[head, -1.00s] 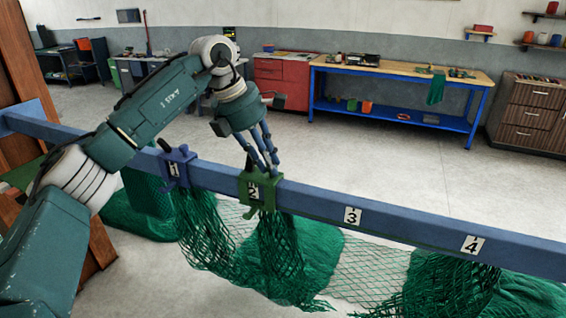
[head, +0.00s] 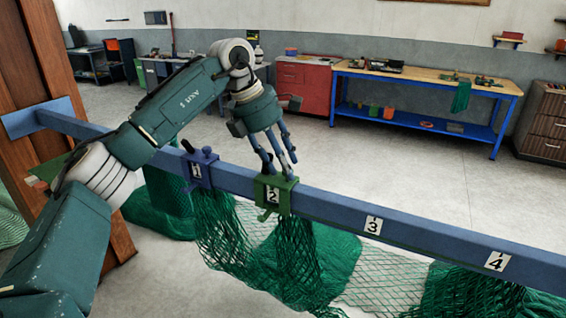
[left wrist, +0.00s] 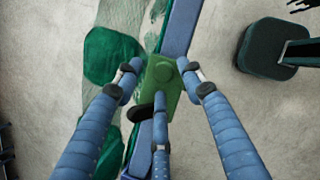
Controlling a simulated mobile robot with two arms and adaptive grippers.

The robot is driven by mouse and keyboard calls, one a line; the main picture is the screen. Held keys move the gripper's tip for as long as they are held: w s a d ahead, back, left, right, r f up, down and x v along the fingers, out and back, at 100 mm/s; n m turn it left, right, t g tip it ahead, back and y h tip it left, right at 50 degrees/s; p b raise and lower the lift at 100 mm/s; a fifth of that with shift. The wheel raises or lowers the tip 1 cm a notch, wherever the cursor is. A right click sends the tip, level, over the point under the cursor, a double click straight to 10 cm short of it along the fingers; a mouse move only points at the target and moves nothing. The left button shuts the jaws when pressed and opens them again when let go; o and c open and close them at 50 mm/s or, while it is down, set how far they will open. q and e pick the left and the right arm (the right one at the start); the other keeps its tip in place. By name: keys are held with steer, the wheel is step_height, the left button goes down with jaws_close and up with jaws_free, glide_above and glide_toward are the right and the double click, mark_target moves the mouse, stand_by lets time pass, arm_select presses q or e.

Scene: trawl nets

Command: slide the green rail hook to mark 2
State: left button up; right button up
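The green rail hook (head: 274,194) straddles the blue rail (head: 330,206) at mark 2 (head: 272,195). The white 2 plate shows within the hook's front, and dark green net hangs below it. My left gripper (head: 280,170) is just above the hook, its blue fingers spread apart. In the left wrist view, the hook's green top (left wrist: 163,84) lies between the three fingers of the left gripper (left wrist: 162,95). Small gaps seem to show between fingertips and hook. My right gripper is not in view.
A blue-violet hook (head: 200,170) sits on the rail at mark 1, left of the green one. Marks 3 (head: 373,226) and 4 (head: 497,261) lie on bare rail to the right. Green nets (head: 340,250) hang and lie below. A workbench (head: 430,80) stands far behind.

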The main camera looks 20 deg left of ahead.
arm_select(q)
steer(key=v, duration=1.2)
